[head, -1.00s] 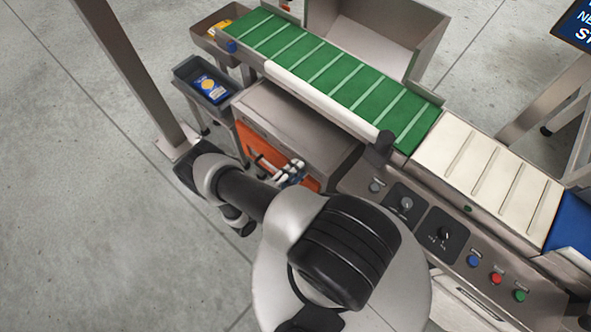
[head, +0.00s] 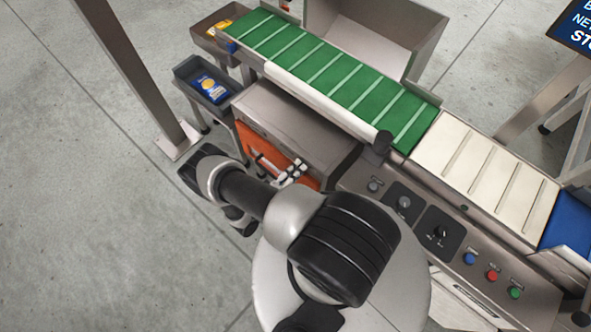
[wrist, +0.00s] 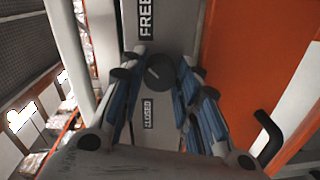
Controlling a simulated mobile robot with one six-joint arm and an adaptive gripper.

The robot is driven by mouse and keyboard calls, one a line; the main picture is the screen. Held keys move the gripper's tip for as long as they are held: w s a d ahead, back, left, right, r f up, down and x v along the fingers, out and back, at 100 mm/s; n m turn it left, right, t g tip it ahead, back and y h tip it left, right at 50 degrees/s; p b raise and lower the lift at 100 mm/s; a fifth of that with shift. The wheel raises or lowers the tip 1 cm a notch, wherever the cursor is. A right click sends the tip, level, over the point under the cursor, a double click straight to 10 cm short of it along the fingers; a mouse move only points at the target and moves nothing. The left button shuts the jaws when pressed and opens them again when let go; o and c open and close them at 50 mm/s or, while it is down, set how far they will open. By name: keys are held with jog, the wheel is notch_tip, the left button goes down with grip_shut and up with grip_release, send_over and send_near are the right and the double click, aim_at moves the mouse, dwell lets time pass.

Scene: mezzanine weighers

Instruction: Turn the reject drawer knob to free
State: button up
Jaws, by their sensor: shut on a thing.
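In the head view my gripper (head: 291,173) is at the front of the orange drawer panel (head: 259,152), where the knob is hidden by the fingers.
The weigher's control panel (head: 408,222) with knobs and coloured buttons lies to the right. A dark bin (head: 207,92) and a steel post (head: 140,80) stand at the left.

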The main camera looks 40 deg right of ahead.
dwell(0.4)
jog(key=o, duration=1.1)
jog(key=shift+c, duration=0.2)
